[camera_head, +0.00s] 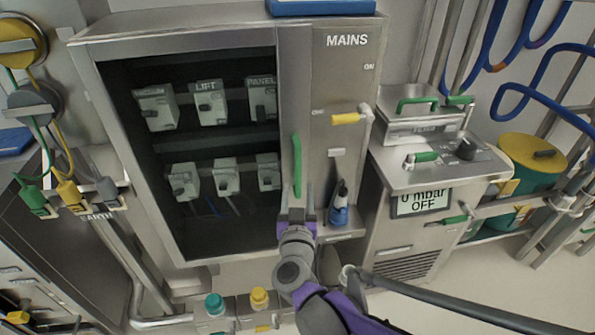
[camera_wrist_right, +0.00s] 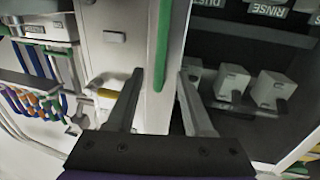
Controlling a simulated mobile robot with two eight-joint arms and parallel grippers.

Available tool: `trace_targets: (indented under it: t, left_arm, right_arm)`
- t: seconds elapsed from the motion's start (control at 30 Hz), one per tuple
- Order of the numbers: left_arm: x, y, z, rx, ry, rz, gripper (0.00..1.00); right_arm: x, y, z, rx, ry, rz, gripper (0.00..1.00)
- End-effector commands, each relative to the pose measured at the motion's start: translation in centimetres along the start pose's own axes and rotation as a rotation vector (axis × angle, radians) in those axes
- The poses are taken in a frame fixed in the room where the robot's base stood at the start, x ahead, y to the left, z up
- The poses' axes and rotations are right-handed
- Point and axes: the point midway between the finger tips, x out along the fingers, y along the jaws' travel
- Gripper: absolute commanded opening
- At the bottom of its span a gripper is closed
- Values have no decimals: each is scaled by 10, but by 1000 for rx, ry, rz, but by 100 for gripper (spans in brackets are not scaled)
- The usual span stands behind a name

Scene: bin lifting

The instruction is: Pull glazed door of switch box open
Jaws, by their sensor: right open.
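The switch box (camera_head: 180,39) is a grey metal cabinet with a dark glazed front (camera_head: 215,145); several labelled switches show behind it. A green vertical handle (camera_head: 297,165) is at the right side of this front. My right gripper (camera_head: 297,198) is at the handle's lower end, fingers pointing up. In the right wrist view the gripper (camera_wrist_right: 161,85) is open, its fingers on either side of a pale upright strip bearing the green handle (camera_wrist_right: 165,40). I cannot tell whether the fingers touch it. The door looks shut. My left gripper is not in view.
A grey machine (camera_head: 420,180) with green handles stands further right. Teal and yellow caps (camera_head: 214,304) are below the box.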

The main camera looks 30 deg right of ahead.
Motion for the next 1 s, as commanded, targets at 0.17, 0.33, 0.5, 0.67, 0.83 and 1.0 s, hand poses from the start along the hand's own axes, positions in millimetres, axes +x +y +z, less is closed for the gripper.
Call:
trace_targets:
  t: [0.17,0.33,0.5,0.67,0.83,1.0]
  left_arm:
    - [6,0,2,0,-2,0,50]
    - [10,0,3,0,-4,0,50]
    - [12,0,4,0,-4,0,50]
    - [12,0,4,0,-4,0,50]
    - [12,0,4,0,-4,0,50]
    - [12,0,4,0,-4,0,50]
  right_arm:
    - [36,1,1,-1,0,2,52]
    - [66,0,1,0,0,0,52]
    - [84,0,0,0,0,-1,52]
    - [90,0,0,1,0,-2,52]
    - [90,0,0,1,0,-3,52]
    - [90,0,0,0,0,-3,30]
